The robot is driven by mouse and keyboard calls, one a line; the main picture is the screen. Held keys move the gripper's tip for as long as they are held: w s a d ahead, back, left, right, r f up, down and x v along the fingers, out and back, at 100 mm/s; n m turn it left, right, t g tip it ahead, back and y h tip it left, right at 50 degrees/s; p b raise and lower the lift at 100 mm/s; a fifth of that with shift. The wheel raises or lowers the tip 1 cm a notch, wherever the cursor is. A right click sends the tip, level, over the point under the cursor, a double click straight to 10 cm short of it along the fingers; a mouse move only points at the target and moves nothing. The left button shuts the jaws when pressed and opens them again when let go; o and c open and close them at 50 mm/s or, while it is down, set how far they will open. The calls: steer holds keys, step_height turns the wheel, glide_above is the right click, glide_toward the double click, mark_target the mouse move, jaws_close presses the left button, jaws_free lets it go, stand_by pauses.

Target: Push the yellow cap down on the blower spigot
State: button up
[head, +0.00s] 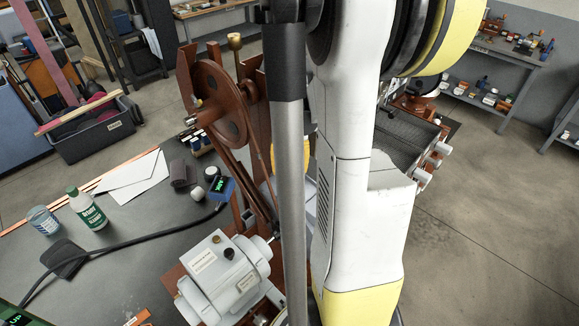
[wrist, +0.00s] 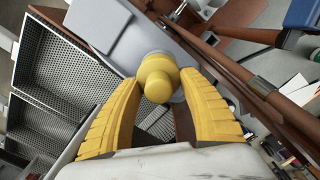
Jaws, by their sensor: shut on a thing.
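In the wrist view the yellow cap (wrist: 156,84) is a round, stepped knob between the tips of my gripper (wrist: 161,86). Its yellow ribbed fingers are closed on the cap from both sides. The cap is in line with a grey spigot on the grey blower body (wrist: 108,24) just behind it. How far the cap sits on the spigot is hidden by the cap itself.
Perforated metal trays (wrist: 58,75) lie at the left in the wrist view, and a brown frame beam (wrist: 235,70) runs along the right. In the head view a grey motor box (head: 222,270) and a brown wheel (head: 222,103) stand left of my arm. Open floor (head: 490,230) lies right.

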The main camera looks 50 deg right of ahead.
mark_target(290, 159)
steer(key=o, duration=1.2)
steer(key=shift+f, duration=0.1)
step_height(290, 159, up, 12)
steer(key=shift+r, duration=0.1)
